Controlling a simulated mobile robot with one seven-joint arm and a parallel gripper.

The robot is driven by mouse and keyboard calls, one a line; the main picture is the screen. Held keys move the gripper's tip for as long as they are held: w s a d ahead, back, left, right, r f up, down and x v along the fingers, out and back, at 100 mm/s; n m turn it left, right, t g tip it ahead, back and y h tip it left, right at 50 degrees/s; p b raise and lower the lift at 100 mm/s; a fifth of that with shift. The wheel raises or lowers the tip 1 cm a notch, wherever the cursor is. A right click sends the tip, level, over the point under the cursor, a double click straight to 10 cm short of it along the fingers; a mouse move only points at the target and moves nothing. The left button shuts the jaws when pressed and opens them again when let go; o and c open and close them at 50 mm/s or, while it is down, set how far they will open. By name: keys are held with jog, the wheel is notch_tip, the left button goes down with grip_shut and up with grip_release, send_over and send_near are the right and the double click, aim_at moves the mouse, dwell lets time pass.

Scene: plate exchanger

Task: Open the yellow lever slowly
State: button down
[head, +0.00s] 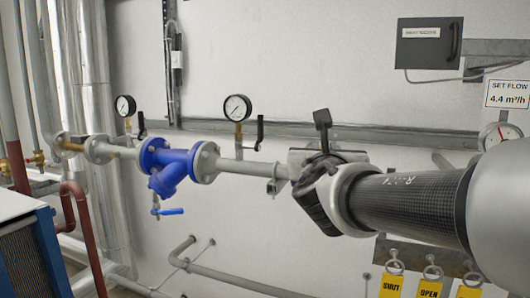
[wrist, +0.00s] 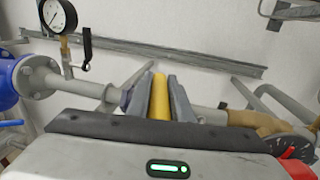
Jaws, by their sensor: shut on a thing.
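The yellow lever (wrist: 160,104) stands between the two grey fingers of my gripper (wrist: 159,93) in the wrist view. The fingers are shut on it, one on each side. It appears as a narrow upright yellow strip; its lower part is hidden behind the gripper body. In the head view, my arm comes in from the right and its end covers the pipe right of the blue valve body. The lever and the fingertips are hidden there.
A blue strainer body (head: 171,166) sits on the grey pipe to the left. A pressure gauge (head: 237,108) with a black handle (head: 260,132) stands above the pipe. Yellow SHUT (head: 391,285) and OPEN (head: 429,288) tags hang below my arm. A flow sign (head: 509,94) is at right.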

jog(key=c, duration=1.6)
grip_release()
jog(key=shift+s, duration=0.1)
jog(key=shift+p+v, duration=1.25)
jog(key=shift+v, duration=7.4)
